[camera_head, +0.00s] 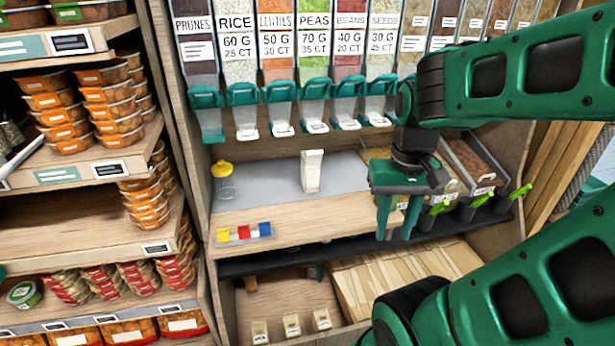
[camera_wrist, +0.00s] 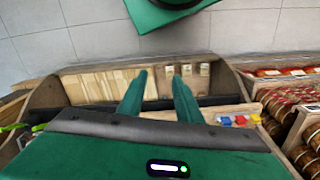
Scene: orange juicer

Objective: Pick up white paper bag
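A small white upright packet (camera_head: 311,171), which looks like the white paper bag, stands on the grey mat of the dispenser counter. I cannot make it out in the wrist view. My gripper (camera_head: 397,220) points down to the right of the packet and nearer to me, over the counter's front edge. It is apart from the packet. Its two green fingers are spread with nothing between them, as the wrist view also shows (camera_wrist: 159,78).
A yellow-lidded jar (camera_head: 223,181) stands left of the packet. A coloured clip tray (camera_head: 244,233) lies at the counter's front. Dispenser spouts (camera_head: 283,120) hang above. Scoops (camera_head: 483,197) and bins are at right. Pale tan bags (camera_head: 375,285) fill the lower bin.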

